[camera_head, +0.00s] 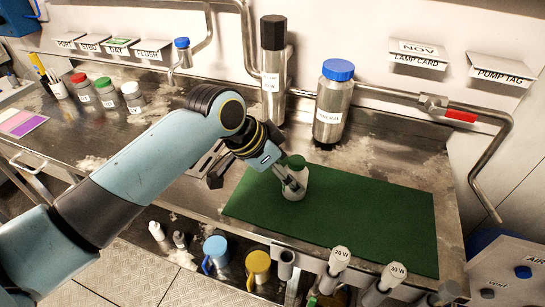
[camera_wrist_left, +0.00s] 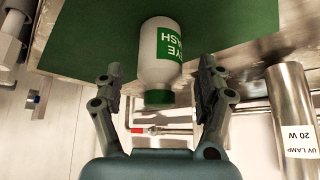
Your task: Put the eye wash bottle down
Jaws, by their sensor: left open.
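The eye wash bottle (camera_head: 293,181) is white with a green cap and stands upright on the green mat (camera_head: 370,220), near its upper left part. In the left wrist view the bottle (camera_wrist_left: 160,55) shows its green label, with the cap towards my gripper. My left gripper (camera_head: 290,180) is at the bottle, its fingers partly covering it in the head view. In the left wrist view the left gripper (camera_wrist_left: 158,80) is open, with one finger on each side of the bottle and gaps between. My right gripper is not in view.
A steel bottle with a blue cap (camera_head: 333,105) and a dark-topped cylinder (camera_head: 273,70) stand behind the mat. Small jars (camera_head: 105,92) stand on the left counter. The mat's right part is clear.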

